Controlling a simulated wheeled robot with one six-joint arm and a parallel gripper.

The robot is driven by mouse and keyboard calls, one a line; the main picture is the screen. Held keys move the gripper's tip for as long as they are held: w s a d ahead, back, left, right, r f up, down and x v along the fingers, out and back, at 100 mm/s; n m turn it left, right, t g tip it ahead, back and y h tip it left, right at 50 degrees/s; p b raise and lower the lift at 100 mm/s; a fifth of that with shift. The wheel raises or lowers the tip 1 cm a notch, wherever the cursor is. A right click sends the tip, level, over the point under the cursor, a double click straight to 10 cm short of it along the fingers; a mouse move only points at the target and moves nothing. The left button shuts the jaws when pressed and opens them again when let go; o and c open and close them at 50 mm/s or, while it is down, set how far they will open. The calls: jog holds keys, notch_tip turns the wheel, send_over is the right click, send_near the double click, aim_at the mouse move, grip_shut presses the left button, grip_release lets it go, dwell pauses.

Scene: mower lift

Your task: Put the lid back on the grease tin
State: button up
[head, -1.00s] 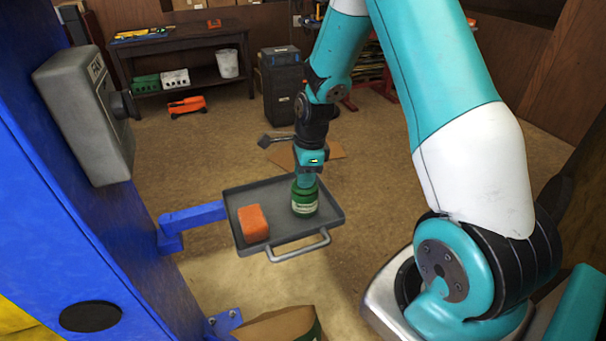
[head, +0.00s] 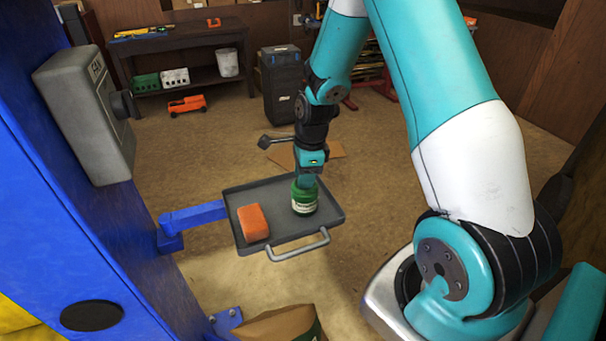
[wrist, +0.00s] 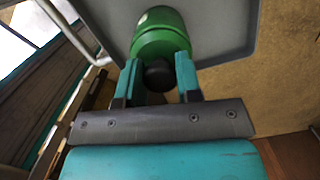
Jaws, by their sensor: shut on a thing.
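The grease tin (head: 304,205) is a green round tin with a pale label, upright on the right part of the grey tray. It also shows in the wrist view (wrist: 160,18). Its green lid (wrist: 158,46) with a dark knob (wrist: 158,76) is at the top of the tin. My gripper (head: 306,182) points down at the tin from above. In the wrist view my gripper (wrist: 157,72) has its two teal fingers on either side of the knob, shut on the lid. Whether the lid is fully seated is hidden by the fingers.
The grey tray (head: 329,217) has a raised rim and a front handle, and hangs on a blue arm (head: 195,215) from the blue post at left. An orange block (head: 253,222) sits on its left part.

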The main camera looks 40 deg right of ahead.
jog(key=o, duration=1.5)
jog(key=shift+r, duration=0.15)
jog(key=shift+r+p, duration=3)
jog(key=shift+r, duration=0.4)
jog(key=shift+f, duration=0.1)
grip_shut()
